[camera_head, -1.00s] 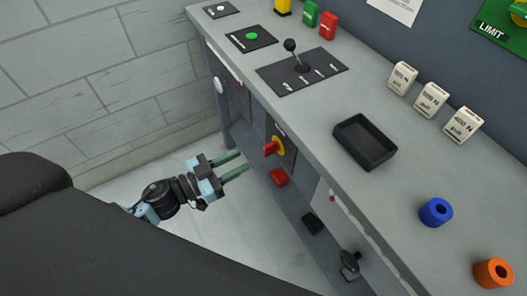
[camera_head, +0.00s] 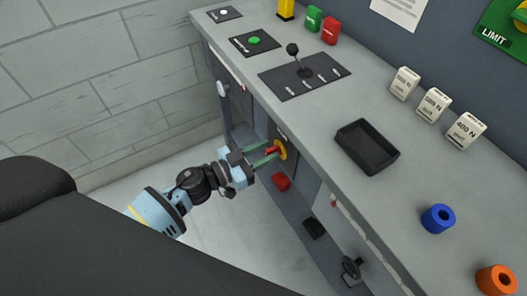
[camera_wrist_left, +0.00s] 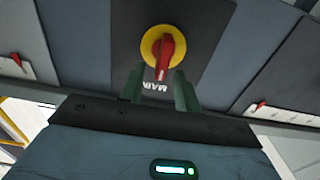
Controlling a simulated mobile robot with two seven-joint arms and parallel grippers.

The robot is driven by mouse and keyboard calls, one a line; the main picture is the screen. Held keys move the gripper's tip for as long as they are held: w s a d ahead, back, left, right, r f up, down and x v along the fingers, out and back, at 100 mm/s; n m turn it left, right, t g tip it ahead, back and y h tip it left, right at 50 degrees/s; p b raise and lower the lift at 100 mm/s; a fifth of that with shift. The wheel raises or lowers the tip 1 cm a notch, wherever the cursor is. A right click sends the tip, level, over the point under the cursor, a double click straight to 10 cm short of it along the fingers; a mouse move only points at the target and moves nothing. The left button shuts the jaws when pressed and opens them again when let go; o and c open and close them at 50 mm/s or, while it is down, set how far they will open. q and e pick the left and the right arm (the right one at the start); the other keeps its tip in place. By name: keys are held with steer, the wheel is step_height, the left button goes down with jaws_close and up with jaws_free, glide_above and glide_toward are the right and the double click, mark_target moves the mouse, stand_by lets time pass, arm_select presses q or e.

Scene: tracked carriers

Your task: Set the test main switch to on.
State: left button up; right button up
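The main switch is a red handle (camera_wrist_left: 166,58) on a yellow round plate (camera_wrist_left: 150,47), set in a dark panel on the bench front. In the left wrist view the panel below it reads MAIN, upside down. In the head view the red handle (camera_head: 271,150) lies between the green fingertips of my left gripper (camera_head: 268,155). My left gripper is open, with its fingers (camera_wrist_left: 160,90) on either side of the handle's end. I cannot tell whether they touch it. My right gripper is not in view.
The bench top (camera_head: 300,120) overhangs the panel and carries a lever plate (camera_head: 305,75), a black tray (camera_head: 367,146) and several weights. Small red levers (camera_wrist_left: 15,59) flank the switch in the wrist view.

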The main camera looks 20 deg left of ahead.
arm_select(q)
steer(key=shift+c, duration=0.3)
jaws_close()
